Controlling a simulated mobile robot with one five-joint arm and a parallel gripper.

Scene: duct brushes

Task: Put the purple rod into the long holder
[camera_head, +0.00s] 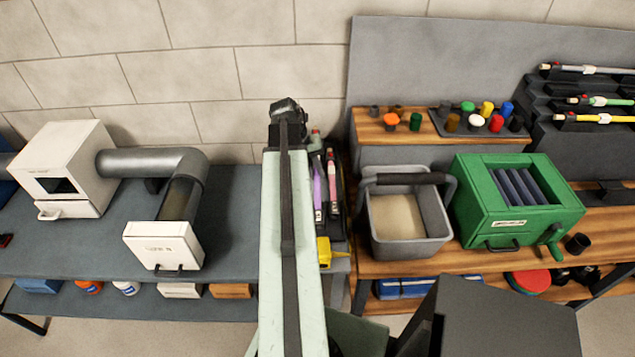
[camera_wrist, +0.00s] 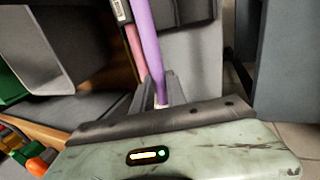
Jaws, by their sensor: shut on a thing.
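The purple rod (camera_wrist: 146,45) runs up through the wrist view from between the fingers of my gripper (camera_wrist: 160,92), which is shut on it. In the head view the purple rod (camera_head: 318,186) shows just right of my arm, in or over a dark narrow tray (camera_head: 338,240). My gripper's fingers are hidden there behind the arm. A pink rod (camera_head: 332,178) is close beside it, and also shows in the wrist view (camera_wrist: 133,48). A dark stepped rack (camera_head: 560,140) at the far right carries several rods; I cannot tell whether it is the long holder.
A grey bucket (camera_head: 437,240) and a green crank box (camera_head: 480,220) stand on the right wooden bench. Coloured pegs (camera_head: 475,122) stand behind them. A white box with a grey duct (camera_head: 150,162) stands on the left bench (camera_head: 90,250). A yellow object (camera_head: 324,252) is close to my arm.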

